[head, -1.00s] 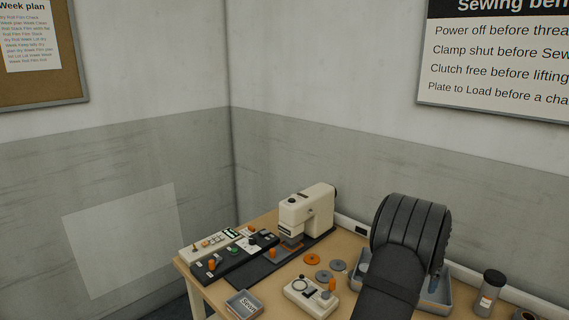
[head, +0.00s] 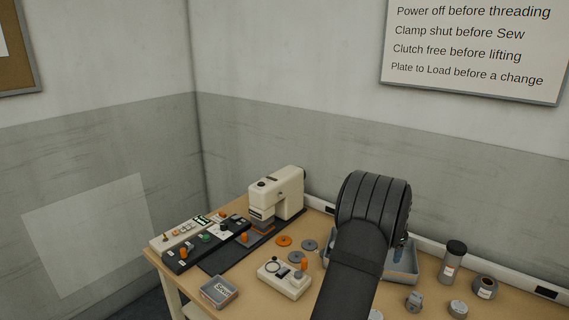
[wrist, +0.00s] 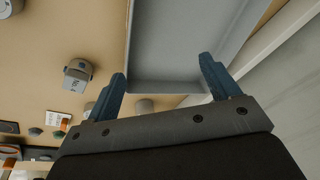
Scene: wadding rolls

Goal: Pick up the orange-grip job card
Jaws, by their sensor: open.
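A small white card with print and an orange patch (wrist: 57,117) lies on the bench at the lower left of the wrist view. It looks like the orange-grip job card, but it is too small to be sure. I cannot pick it out in the head view, where my arm covers part of the bench. My gripper (wrist: 162,70) is open, with two blue fingers apart and nothing between them. It is over the near end of the grey tray (wrist: 165,87), well to the right of the card.
A labelled grey fitting (wrist: 77,72) and a round tin (wrist: 8,9) stand left of the tray. The sewing machine (head: 277,195), control panels (head: 205,240), white device with an orange knob (head: 284,280) and a small labelled box (head: 219,292) occupy the left. A dark-lidded jar (head: 452,260) stands right.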

